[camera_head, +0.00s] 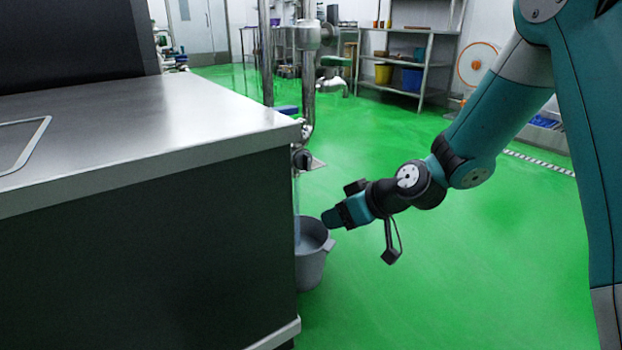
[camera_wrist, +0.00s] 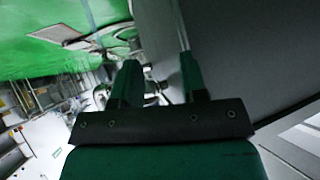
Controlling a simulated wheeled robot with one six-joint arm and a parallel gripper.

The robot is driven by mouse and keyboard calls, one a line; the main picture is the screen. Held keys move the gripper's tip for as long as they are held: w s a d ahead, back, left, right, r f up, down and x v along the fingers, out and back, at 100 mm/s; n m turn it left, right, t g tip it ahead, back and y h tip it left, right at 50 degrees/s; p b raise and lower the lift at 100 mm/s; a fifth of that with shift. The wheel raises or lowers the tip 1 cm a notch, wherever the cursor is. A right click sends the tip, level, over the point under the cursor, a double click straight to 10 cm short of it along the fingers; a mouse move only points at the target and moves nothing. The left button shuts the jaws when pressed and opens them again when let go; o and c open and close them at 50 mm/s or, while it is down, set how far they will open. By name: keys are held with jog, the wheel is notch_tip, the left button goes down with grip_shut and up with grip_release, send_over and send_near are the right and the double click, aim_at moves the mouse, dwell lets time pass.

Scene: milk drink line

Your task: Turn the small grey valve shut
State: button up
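A small dark grey valve-like fitting (camera_head: 302,158) sits at the corner of the steel counter, below its top edge. A thin pale stream (camera_head: 297,215) runs down below it into a grey bucket (camera_head: 312,268) on the floor. My gripper (camera_head: 331,220) is over the bucket's rim, lower than the fitting and to its right, apart from it. In the wrist view my gripper (camera_wrist: 158,62) has its two green fingers spread, with a gap between them. Blurred metal parts show beyond the fingers; I cannot tell whether the valve is among them.
The steel counter (camera_head: 190,120) with its dark side panel fills the left. Vertical steel pipes (camera_head: 308,85) stand behind its corner. A shelf rack (camera_head: 420,65) with bins is far back. The green floor (camera_head: 430,290) is clear on the right.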

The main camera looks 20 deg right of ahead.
jog(key=w+t+y, duration=0.2)
jog(key=w+t, duration=0.2)
jog(key=w, duration=0.2)
jog(key=m+t+h+p, duration=0.1)
jog(key=m+t+h, duration=0.2)
jog(key=t, duration=0.2)
send_near(310, 162)
jog(key=p+x, duration=0.1)
jog(key=x, duration=0.7)
jog(key=shift+a+f, duration=0.15)
jog(key=shift+f, duration=0.05)
jog(key=shift+w+a+r, duration=0.1)
jog(key=shift+w+a, duration=0.1)
jog(key=shift+w, duration=0.4)
jog(key=shift+c, duration=0.4)
grip_shut()
